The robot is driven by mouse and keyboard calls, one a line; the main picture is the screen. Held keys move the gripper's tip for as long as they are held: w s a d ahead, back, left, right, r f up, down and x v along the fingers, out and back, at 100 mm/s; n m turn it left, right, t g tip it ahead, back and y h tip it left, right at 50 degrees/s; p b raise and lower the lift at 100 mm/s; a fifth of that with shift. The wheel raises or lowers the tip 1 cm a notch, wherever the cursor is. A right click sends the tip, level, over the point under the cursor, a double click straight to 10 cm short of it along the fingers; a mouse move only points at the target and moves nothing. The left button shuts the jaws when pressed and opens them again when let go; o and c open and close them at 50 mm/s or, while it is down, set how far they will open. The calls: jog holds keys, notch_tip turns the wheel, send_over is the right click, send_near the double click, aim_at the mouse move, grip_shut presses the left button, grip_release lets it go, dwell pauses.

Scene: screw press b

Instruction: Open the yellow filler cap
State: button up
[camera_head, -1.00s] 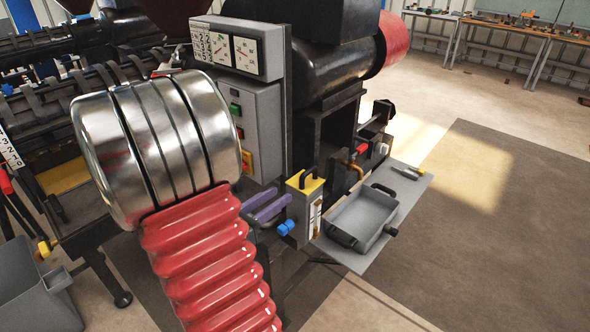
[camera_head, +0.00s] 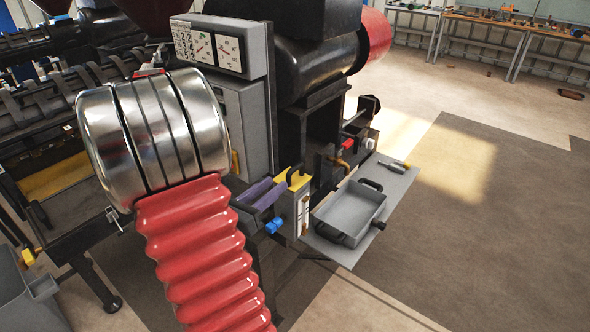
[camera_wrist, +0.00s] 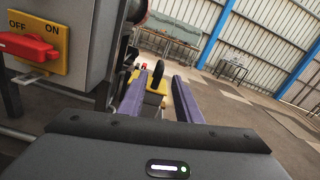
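The yellow filler cap (camera_head: 293,182) with a black loop handle (camera_head: 298,174) sits on top of a narrow box with a pale gauge on its front. In the wrist view the yellow cap (camera_wrist: 155,98) and its upright black loop (camera_wrist: 157,74) show ahead, between the purple fingers in the picture. My gripper (camera_head: 279,185) is open, with its fingers apart and nothing seen held. In the head view its fingertips are just left of the cap, at about its height. I cannot tell whether they touch it.
A grey shelf (camera_head: 387,205) with a grey tray (camera_head: 352,208) sticks out right of the cap. A blue knob (camera_head: 274,226) is below my gripper. In the wrist view a control box with a red switch (camera_wrist: 27,46) is close on the left. Open floor lies to the right.

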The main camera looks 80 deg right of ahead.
aim_at(289, 174)
jog(key=x, duration=1)
jog(key=shift+s+d, duration=0.1)
jog(key=shift+d, duration=0.1)
jog(key=shift+c, duration=0.7)
grip_shut()
